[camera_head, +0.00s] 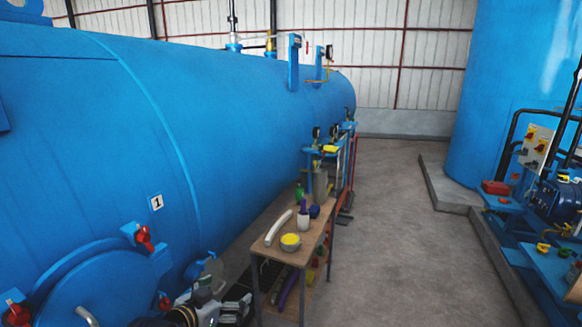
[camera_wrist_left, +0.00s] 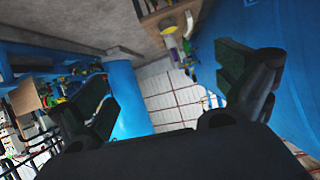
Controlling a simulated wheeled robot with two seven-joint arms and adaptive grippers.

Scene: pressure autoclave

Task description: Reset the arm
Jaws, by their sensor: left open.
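My left gripper (camera_head: 222,308) is at the bottom of the head view, in front of the large blue autoclave (camera_head: 190,110) and left of a small wooden table (camera_head: 268,248). In the left wrist view its two dark fingers (camera_wrist_left: 170,95) stand wide apart with nothing between them. The autoclave's blue wall fills the right of that view. A round blue hatch (camera_head: 100,290) with red-handled clamps (camera_head: 144,236) is at the lower left of the head view. My right gripper does not show in either view.
On the table are a yellow-filled bowl (camera_head: 290,242), a white curved piece (camera_head: 279,228) and a white bottle with a purple top (camera_head: 303,218). A blue tank (camera_head: 510,90) and a machine (camera_head: 562,197) stand at the right. The grey floor (camera_head: 400,240) between is clear.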

